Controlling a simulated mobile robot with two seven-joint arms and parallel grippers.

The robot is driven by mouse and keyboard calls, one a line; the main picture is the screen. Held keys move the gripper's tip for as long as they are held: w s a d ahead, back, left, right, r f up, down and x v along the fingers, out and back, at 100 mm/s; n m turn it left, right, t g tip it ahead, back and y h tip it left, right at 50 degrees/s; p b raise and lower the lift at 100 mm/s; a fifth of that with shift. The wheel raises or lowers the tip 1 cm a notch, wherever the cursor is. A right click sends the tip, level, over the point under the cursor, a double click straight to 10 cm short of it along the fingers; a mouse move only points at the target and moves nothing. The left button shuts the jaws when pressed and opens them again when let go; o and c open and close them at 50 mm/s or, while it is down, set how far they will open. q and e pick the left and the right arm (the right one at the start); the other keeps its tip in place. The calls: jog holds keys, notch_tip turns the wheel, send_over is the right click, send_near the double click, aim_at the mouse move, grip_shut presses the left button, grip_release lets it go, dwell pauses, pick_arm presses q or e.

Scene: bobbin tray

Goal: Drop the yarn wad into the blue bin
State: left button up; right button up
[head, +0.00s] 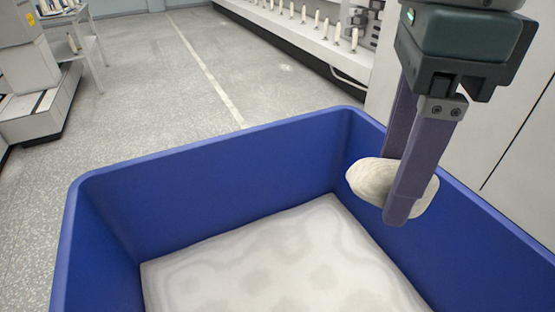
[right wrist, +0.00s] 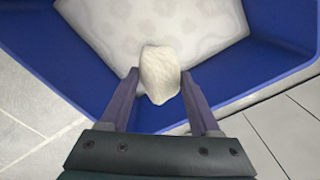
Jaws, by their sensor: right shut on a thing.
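The yarn wad (head: 366,179) is a cream, rounded lump. My right gripper (head: 396,190) is shut on it, with one finger on each side. In the right wrist view the yarn wad (right wrist: 160,75) sits between the fingertips of the right gripper (right wrist: 159,80). The blue bin (head: 235,168) is large and open-topped, with a whitish, faintly patterned bottom. The wad hangs over the bin's right part, inside the rim in the picture. The blue bin also fills much of the right wrist view (right wrist: 255,60). My left gripper is not in view.
A long white machine with a row of bobbins (head: 320,22) stands at the back. Grey machinery and a small table (head: 75,20) stand at the left. The speckled floor (head: 140,95) with a pale line is clear behind the bin. Pale panels (head: 515,150) stand right of the bin.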

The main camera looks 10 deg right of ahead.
pick_arm(q)
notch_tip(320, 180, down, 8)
jog(key=b, duration=0.7)
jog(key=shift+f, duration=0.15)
pick_arm(e)
notch_tip(320, 180, down, 14)
jog(key=s+a+m, duration=0.1)
jog(key=a+m, duration=0.1)
jog(key=m, duration=0.8)
jog(key=shift+s+a+f+m, duration=0.15)
jog(key=shift+s+a+m, duration=0.15)
jog(key=shift+a, duration=0.1)
jog(key=o, duration=1.4)
jog(key=shift+c, duration=0.2)
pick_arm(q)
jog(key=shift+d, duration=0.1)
